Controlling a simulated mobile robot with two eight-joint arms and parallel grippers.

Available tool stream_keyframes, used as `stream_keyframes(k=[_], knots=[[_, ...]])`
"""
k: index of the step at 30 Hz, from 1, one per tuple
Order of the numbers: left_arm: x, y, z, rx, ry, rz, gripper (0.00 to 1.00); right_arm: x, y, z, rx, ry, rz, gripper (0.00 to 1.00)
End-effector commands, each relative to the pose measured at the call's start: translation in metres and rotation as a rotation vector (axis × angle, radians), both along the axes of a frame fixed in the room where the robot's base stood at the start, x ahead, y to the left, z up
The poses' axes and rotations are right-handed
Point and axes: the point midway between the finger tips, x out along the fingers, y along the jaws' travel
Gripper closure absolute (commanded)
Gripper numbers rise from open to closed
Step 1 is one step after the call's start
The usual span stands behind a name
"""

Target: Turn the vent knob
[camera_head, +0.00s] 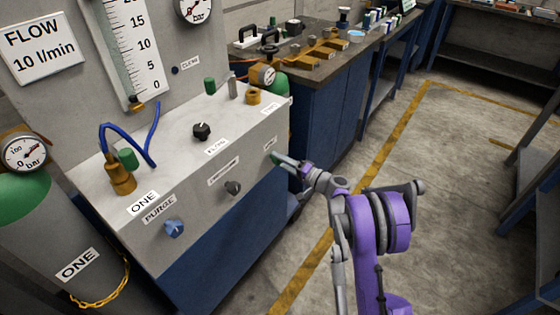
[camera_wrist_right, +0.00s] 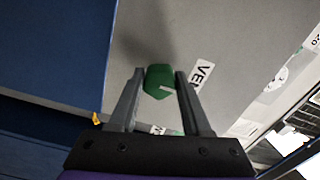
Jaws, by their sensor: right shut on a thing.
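The green vent knob (camera_wrist_right: 159,80) sits on the grey front face of the panel (camera_head: 200,170), with a short white mark on it. A white label (camera_wrist_right: 202,75) beginning "VE" is beside it, partly cut by my finger. My right gripper (camera_wrist_right: 158,77) is shut on the knob, one finger on each side. In the head view my right gripper (camera_head: 279,160) reaches the right end of the front face from the right, and only a little of the green knob (camera_head: 273,157) shows. My left gripper is not in view.
A blue purge knob (camera_head: 174,228) and a grey knob (camera_head: 233,187) are on the same front face. A black flow knob (camera_head: 202,131) is on top. A gas cylinder (camera_head: 50,240) stands at left. A bench (camera_head: 330,85) is behind; the floor at right is open.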

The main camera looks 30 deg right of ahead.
Motion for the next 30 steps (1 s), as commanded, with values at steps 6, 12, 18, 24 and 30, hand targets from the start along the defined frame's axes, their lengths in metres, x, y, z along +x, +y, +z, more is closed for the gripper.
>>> stream_keyframes(k=[6,12,18,24,30], knots=[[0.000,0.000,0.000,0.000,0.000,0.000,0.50,0.000,0.000,0.000,0.000,0.000,0.001,0.29],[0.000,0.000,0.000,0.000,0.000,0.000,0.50,0.000,0.000,0.000,0.000,0.000,0.001,0.22],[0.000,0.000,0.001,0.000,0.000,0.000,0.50,-0.004,-0.002,0.000,-0.001,-0.001,-0.001,0.22],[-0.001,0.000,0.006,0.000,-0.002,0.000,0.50,-0.034,-0.015,0.001,-0.002,-0.001,-0.003,0.22],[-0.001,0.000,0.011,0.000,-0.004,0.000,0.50,-0.071,-0.030,0.001,-0.001,0.000,-0.003,0.22]])
